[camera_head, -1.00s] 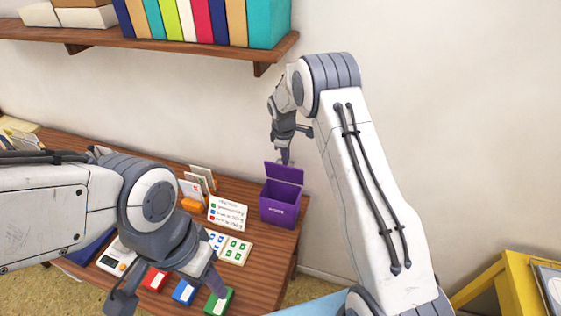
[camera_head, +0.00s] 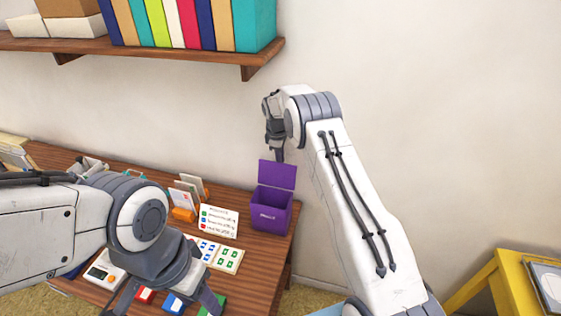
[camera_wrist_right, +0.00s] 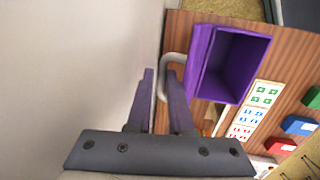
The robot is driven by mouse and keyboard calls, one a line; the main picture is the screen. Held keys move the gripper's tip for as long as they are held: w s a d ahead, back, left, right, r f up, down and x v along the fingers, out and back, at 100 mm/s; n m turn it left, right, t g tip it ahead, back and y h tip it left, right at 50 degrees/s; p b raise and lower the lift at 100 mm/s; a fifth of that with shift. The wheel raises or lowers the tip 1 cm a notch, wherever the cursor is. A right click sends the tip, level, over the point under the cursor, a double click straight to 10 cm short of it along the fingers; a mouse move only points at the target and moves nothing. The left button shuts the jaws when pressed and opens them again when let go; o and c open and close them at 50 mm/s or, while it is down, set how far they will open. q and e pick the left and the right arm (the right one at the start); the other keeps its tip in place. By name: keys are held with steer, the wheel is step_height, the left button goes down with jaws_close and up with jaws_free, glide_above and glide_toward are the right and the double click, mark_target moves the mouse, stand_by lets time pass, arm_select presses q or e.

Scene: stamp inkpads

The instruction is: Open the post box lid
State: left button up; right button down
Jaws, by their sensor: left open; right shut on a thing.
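The purple post box (camera_head: 268,214) stands at the right end of the wooden table, near the wall. Its purple lid (camera_head: 278,173) is swung up, and the box's interior is exposed. In the right wrist view the open box (camera_wrist_right: 236,62) shows its dark inside, with the lid (camera_wrist_right: 201,48) seen almost edge-on. My right gripper (camera_head: 279,156) is just behind the raised lid. In the wrist view its fingers (camera_wrist_right: 161,76) are shut on the pale curved lid handle (camera_wrist_right: 163,68). My left gripper (camera_head: 165,301) is open over the table's front, above the coloured inkpads.
Red (camera_head: 145,296), blue (camera_head: 173,303) and green inkpads lie near the left gripper. A shelf (camera_head: 150,47) with books hangs above. A yellow stand (camera_head: 497,272) is at the right.

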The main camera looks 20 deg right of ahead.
steer(key=shift+w+d+f, duration=0.25)
steer(key=shift+w+d, duration=0.1)
steer(key=shift+w, duration=0.1)
steer(key=c, duration=1.1)
jaws_free()
steer(key=shift+o, duration=0.9)
steer(key=shift+d+f, duration=0.1)
steer(key=shift+d, duration=0.05)
steer(key=r+p, duration=0.1)
steer(key=r, duration=0.1)
steer(key=a+r+p, duration=0.1)
steer(key=r+p, duration=0.1)
steer(key=r, duration=0.1)
steer(key=s+r+p, duration=0.1)
steer(key=r+p, duration=0.1)
steer(key=r, duration=0.1)
steer(key=shift+a, duration=0.15)
steer(key=shift+s+a+r+p, duration=0.1)
steer(key=shift+s+r+p, duration=0.1)
steer(key=shift+r+p, duration=0.25)
